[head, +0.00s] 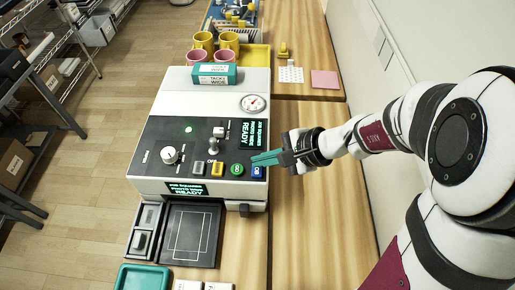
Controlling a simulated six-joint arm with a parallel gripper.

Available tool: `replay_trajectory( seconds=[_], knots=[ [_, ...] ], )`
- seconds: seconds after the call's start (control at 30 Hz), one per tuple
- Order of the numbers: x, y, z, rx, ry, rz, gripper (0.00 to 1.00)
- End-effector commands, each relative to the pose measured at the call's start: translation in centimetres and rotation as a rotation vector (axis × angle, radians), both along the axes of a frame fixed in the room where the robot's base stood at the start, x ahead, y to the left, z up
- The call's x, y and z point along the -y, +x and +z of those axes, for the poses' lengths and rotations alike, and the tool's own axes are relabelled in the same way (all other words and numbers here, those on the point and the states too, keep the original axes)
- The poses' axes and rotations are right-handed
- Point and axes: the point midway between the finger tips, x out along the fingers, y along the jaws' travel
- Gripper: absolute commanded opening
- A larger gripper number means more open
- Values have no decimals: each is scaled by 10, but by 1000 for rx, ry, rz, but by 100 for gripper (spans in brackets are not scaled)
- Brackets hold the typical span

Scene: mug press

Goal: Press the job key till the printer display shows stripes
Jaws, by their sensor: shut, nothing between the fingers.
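The printer (165,90) is a white box with a dark control panel. Its upright display (249,133) shows green text that seems to read job squares, then READY. A second display (187,189) on the front edge shows similar text; no stripes show on either. A row of keys holds a pale key (198,168), an orange key (216,169), a green round key (237,170) and a blue key (258,172). The blue key's label is too small to read surely. My gripper (254,160), with teal fingers, is shut and empty, over the panel's right edge by the blue and green keys. I cannot tell whether it touches.
A knob (169,154), a lever (217,133) and a gauge (253,103) stand on the printer. A teal box (214,74) lies on its back, with yellow and pink mugs behind. A dark tray (190,235) sits in front. The wooden table (310,130) right of the printer is mostly clear.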

Motion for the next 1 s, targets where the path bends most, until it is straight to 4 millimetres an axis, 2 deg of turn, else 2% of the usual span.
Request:
replay_trajectory(
  seconds=[1.0],
  knots=[
    [0,0,-9,0,0,0,0]
  ],
)
